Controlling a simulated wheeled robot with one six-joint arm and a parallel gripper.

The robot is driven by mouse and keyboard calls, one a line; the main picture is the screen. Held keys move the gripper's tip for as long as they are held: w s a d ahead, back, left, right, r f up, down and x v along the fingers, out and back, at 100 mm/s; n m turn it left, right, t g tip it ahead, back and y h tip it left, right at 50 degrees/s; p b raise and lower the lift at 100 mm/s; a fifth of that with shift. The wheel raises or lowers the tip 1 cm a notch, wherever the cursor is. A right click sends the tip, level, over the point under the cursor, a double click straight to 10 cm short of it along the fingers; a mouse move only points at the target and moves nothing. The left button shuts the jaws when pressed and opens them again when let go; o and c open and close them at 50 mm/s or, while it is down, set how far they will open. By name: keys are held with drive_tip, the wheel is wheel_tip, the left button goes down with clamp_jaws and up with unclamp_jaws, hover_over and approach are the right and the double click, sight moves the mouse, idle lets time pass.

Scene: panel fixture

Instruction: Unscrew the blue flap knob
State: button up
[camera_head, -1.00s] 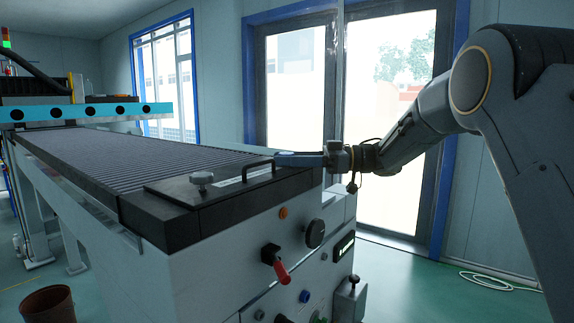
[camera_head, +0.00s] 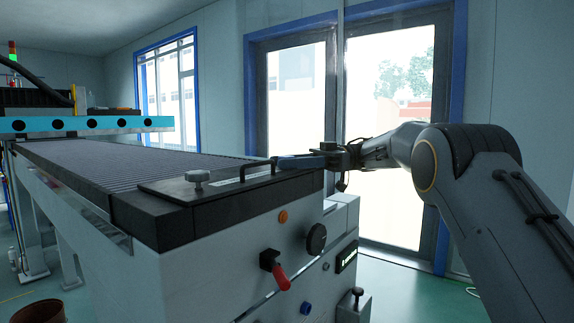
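A small blue knob (camera_head: 305,308) sits low on the front panel of the white machine (camera_head: 195,275), near the bottom edge of the picture. It is small, and I cannot tell how its flap stands. My gripper (camera_head: 279,162) is well above it, at the machine's top right corner, with its blue-grey fingers pointing left. The fingertips are close to the black bar handle (camera_head: 258,168) on the top plate. I cannot tell whether they touch it, or whether a gap lies between the fingers.
A red-handled lever (camera_head: 280,277), a round black knob (camera_head: 316,238) and an orange button (camera_head: 283,217) are on the panel. A black-topped post (camera_head: 357,293) stands at lower right. Green floor (camera_head: 400,290) is open to the right.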

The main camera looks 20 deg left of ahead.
drive_tip(key=shift+r, duration=0.1)
drive_tip(key=o, duration=1.1)
drive_tip(key=shift+a, duration=0.1)
drive_tip(key=shift+c, duration=0.2)
wheel_tip(320, 180, up, 10)
drive_tip(key=b, duration=0.2)
drive_tip(key=shift+s+b, duration=0.1)
drive_tip(key=shift+b, duration=0.3)
